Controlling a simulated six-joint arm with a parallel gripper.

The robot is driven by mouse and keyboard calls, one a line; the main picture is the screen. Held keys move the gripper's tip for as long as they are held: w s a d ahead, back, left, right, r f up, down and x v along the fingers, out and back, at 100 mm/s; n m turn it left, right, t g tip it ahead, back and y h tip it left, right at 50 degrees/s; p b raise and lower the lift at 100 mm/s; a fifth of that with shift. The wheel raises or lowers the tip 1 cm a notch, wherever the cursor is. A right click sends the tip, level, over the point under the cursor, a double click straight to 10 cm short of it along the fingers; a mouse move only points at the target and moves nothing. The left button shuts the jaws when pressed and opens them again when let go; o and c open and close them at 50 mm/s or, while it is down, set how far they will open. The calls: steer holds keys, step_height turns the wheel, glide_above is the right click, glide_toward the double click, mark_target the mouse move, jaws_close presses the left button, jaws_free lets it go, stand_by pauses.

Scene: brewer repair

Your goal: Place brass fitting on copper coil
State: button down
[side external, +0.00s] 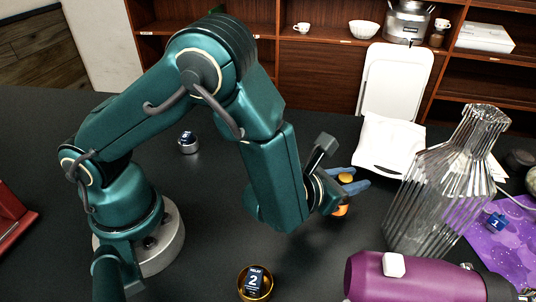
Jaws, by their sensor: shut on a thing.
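My gripper (354,187) is right of the picture's middle, its blue fingers pointing right above the dark table. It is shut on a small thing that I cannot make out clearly. Orange-brass colour shows between the fingers and just below them, and I cannot tell whether this is the brass fitting or part of my gripper. I cannot pick out a copper coil for certain.
A tall ribbed glass vessel (440,190) stands close right of my gripper. A purple bottle (415,280) lies at the lower right. A small silver piece (188,146) stands at left. A purple mat (510,250) lies at far right.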

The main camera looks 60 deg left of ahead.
steer(key=c, duration=0.6)
jaws_free()
